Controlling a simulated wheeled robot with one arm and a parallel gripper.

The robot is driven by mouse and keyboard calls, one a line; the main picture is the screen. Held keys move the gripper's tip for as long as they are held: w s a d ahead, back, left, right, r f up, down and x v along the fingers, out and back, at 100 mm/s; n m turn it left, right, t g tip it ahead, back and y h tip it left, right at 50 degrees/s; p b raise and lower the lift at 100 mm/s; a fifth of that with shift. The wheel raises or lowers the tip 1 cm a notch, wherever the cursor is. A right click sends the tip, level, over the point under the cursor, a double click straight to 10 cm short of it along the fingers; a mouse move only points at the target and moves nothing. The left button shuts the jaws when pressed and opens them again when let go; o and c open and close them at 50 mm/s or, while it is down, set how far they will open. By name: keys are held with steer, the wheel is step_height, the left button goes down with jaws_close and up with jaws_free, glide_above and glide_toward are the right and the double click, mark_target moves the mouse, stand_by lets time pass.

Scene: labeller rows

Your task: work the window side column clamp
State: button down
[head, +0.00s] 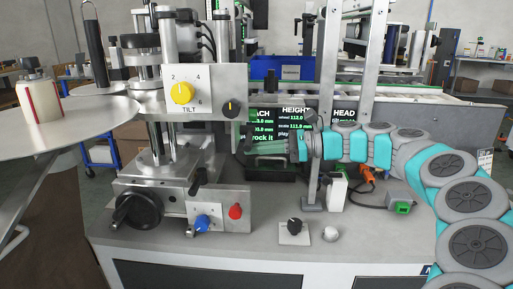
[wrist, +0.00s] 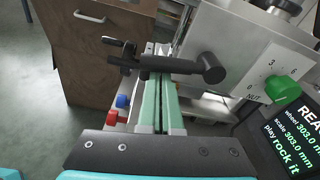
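A black clamp lever (wrist: 165,64) with a thick round end crosses the upper middle of the wrist view, next to a grey metal housing (wrist: 225,45). I cannot tell from its look alone whether it is the window side clamp. My gripper (wrist: 158,60) has two long green fingers that run up to the lever. The lever crosses in front of them and hides part of them, so contact is unclear. A narrow gap shows between the fingers. In the head view my gripper (head: 252,152) points left toward the column assembly, in front of the dark display.
A green knob (wrist: 283,88) and the display (wrist: 292,130) lie to the right in the wrist view. Blue (head: 202,222) and red (head: 235,211) knobs stand low on the machine. A metal post (head: 325,110) rises beside my arm. A round plate (head: 70,118) is at left.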

step_height(320, 180, down, 4)
steer(key=d+f+y+b, duration=0.1)
steer(key=d+y+b, duration=0.1)
steer(key=d+b, duration=0.8)
steer(key=a+r, duration=0.4)
steer(key=a, duration=0.5)
steer(key=shift+w+g+p, duration=0.25)
steer(key=shift+g+p, duration=0.05)
steer(key=shift+p, duration=0.15)
stand_by(0.5)
steer(key=shift+r, duration=0.2)
